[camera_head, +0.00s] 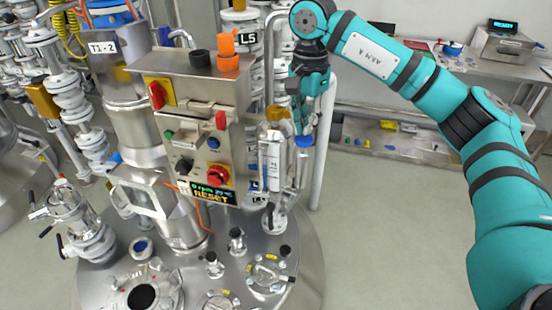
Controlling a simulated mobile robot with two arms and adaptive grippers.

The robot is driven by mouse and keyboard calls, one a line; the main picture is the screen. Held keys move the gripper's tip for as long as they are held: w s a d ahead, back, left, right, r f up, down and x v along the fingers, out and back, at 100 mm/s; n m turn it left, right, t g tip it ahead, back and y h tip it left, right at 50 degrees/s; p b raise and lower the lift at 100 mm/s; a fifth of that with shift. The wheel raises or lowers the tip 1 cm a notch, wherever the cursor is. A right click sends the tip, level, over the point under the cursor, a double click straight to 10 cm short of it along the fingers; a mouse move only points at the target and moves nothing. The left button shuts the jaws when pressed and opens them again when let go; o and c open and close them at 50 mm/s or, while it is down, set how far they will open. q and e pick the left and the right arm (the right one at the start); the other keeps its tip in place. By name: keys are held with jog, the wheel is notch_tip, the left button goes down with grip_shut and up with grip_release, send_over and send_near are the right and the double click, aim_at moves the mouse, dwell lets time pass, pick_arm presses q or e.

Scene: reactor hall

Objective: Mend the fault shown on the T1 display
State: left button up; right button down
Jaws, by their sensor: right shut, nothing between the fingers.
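A steel control box (205,107) stands on the round vessel lid in the middle of the head view. Its small display (212,193) shows a line with "rpm" and the word RESET. Above the display is a red knob on a yellow plate (217,174). A black knob (184,165), a green button (169,134), a blue button (213,143) and a red switch on yellow (157,93) are on its front. My left gripper is not in view.
A column labelled T1-2 (102,47) stands left of the box. A steel cylinder (272,160) and pipes stand close to its right. Small valves and ports cover the vessel lid (300,265). A bench (455,62) is at the back right. Floor at right is clear.

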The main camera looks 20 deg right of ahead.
aim_at(304, 138)
jog(key=shift+f+b, duration=1.1)
jog(key=shift+f, duration=0.75)
jog(key=shift+r, duration=0.1)
jog(key=shift+r+p, duration=1.6)
jog(key=shift+r, duration=0.5)
jog(key=shift+f, duration=0.2)
jog(key=shift+f+b, duration=1.6)
jog(key=shift+f, duration=0.5)
jog(key=shift+r+p, duration=1.65)
jog(key=shift+r, duration=0.6)
